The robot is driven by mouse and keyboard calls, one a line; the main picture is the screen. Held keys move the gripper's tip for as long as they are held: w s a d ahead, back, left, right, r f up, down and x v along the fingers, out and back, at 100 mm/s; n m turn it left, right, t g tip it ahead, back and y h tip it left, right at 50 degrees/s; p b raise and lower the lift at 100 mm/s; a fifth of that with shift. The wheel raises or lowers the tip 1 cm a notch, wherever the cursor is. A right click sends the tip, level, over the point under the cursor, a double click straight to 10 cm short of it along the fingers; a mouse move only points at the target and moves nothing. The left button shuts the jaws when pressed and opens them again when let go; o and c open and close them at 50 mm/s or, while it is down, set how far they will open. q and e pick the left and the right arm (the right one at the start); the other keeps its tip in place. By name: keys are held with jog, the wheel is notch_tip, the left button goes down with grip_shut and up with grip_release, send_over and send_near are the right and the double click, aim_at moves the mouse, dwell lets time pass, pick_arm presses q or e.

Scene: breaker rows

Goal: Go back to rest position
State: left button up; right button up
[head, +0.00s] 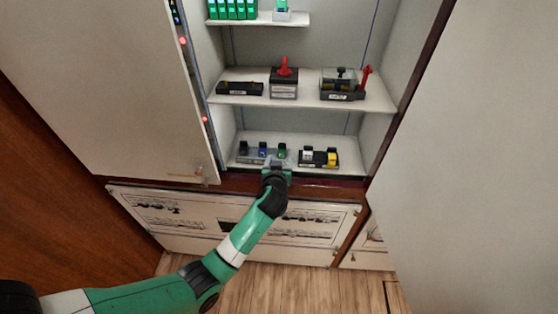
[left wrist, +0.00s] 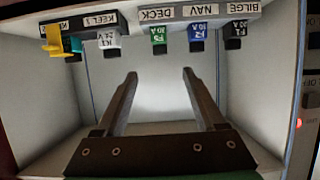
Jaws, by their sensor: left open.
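My left gripper (head: 277,164) is at the front of the cabinet's lowest shelf, its arm reaching in from the lower left. In the left wrist view its two fingers (left wrist: 160,75) are spread apart with nothing between them. Beyond the fingertips is a row of breakers: black (left wrist: 234,36), blue (left wrist: 197,38), green (left wrist: 159,40), white (left wrist: 109,42) and yellow (left wrist: 56,41). In the head view the row also shows, with the green breaker (head: 282,149) just behind the gripper. My right gripper is not in view.
The middle shelf (head: 307,100) holds a black block (head: 240,88), a red-handled switch (head: 284,84) and a box with a red lever (head: 340,84). Green modules (head: 233,9) stand on the top shelf. Cabinet panels (head: 105,85) flank the opening. Wooden floor (head: 290,290) lies below.

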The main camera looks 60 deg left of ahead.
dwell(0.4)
pick_arm(q)
jog(key=w+d+r+t+h, duration=0.1)
jog(key=w+d+r+t, duration=0.15)
jog(key=d+r, duration=0.55)
jog(key=w+d+r+m+t+h, duration=0.15)
jog(key=d+r+t, duration=0.25)
jog(key=r, duration=0.9)
jog(key=w+d+r+t+h, duration=0.1)
jog(key=w+d+r+t, duration=0.25)
jog(key=d+r, duration=0.45)
jog(key=s+d+r+m+t+h, duration=0.4)
jog(key=s+d+r+m, duration=0.1)
jog(key=s+r, duration=0.4)
jog(key=s+d+r+m+t+h, duration=0.5)
jog(key=s+r, duration=0.3)
jog(key=r, duration=0.6)
jog(key=shift+s, duration=0.4)
jog(key=shift+r, duration=0.1)
